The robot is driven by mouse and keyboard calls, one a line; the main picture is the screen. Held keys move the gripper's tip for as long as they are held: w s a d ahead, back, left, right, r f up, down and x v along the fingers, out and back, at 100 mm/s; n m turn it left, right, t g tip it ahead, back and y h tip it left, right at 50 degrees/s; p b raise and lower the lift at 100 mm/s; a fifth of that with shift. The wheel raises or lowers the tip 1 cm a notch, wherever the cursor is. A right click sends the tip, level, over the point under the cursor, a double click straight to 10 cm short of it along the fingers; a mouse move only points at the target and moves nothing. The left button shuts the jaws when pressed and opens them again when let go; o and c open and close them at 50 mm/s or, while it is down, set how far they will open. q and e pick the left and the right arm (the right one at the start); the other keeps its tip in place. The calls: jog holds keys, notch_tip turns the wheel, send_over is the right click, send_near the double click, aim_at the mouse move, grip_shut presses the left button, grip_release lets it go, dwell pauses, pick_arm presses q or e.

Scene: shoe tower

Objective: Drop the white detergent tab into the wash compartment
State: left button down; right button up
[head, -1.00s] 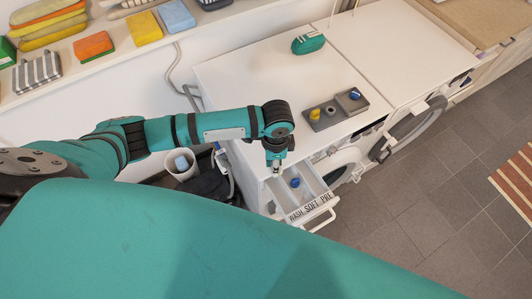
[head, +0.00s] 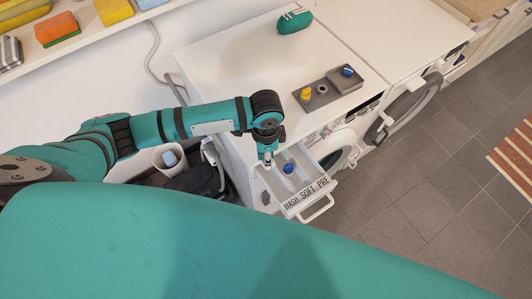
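The pulled-out white drawer (head: 287,209) has several compartments, lettered WASH, SOFT and PRE from left to right on its front. My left gripper (head: 267,160) points down over the rear of the left side, in line with WASH. Its fingertips are small and partly merge with the pale drawer, so I cannot tell whether they are shut on something. I cannot make out the white detergent tab clearly. A round blue item (head: 288,168) sits in the middle compartment, in line with SOFT. My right gripper is not in view.
A grey tray (head: 321,101) on the machine top holds a yellow piece (head: 305,94) and a blue piece (head: 347,72). A green pouch (head: 294,21) lies behind it. A white bin (head: 157,163) stands left of the drawer. An open round door (head: 402,112) is at right.

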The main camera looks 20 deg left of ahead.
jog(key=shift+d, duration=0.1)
pick_arm(q)
jog(key=c, duration=1.4)
grip_release()
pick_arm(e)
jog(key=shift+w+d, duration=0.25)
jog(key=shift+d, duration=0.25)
pick_arm(q)
notch_tip(320, 180, up, 12)
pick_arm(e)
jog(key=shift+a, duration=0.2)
